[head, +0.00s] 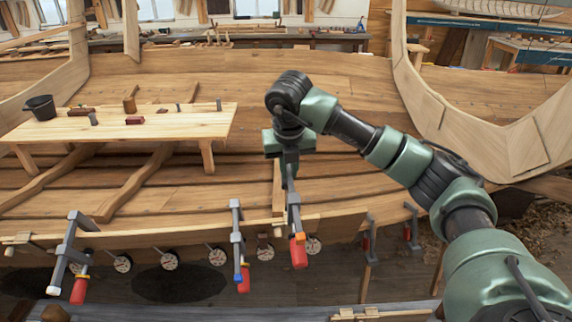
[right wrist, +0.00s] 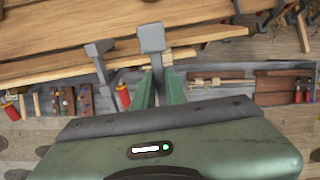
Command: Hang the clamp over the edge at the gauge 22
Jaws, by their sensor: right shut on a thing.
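My right gripper (head: 290,180) is shut on the top of a grey bar clamp (head: 294,217) with a red handle, which hangs down roughly upright at the plank edge (head: 335,222). In the right wrist view the clamp's grey head (right wrist: 152,40) sticks out beyond the green fingers (right wrist: 157,90). I cannot tell whether it touches the plank. Several round dial gauges (head: 217,256) sit in a row below the edge; one gauge (head: 314,244) is just right of the clamp's handle. Their numbers are too small to read. My left gripper is out of view.
A blue-marked clamp (head: 237,240) hangs close to the left of the held one, and another clamp (head: 66,250) hangs at far left. Two more clamps (head: 367,238) (head: 411,230) are at the right. A low bench (head: 170,125) with a bucket (head: 40,108) stands in the hull.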

